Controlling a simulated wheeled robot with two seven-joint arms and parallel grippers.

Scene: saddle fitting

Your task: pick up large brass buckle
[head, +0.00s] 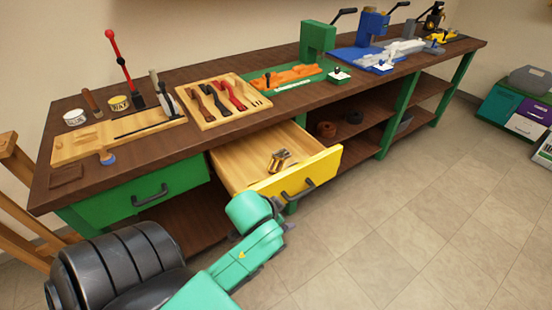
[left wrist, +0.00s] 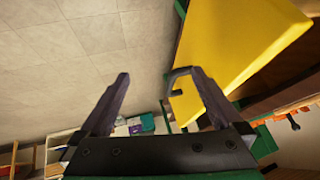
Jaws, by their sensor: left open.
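A brass buckle (head: 279,159) lies in the open drawer (head: 237,172), near its yellow front (head: 318,170). It looks like a small cluster of brass, and I cannot tell whether it is one piece or several. My left gripper (head: 281,217) is in front of and below the drawer front, outside the drawer and apart from the buckle. In the left wrist view the left gripper (left wrist: 158,74) is open and empty, with the yellow drawer front (left wrist: 228,45) beside its right finger. The buckle is not visible there. My right gripper is not in view.
The drawer's dark handle (head: 297,191) sticks out close to my left gripper. A shut green drawer (head: 125,200) is to the left. The workbench top (head: 190,78) carries a tool tray (head: 222,112), a cutting board (head: 75,150) and presses. The floor (head: 420,220) at right is clear.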

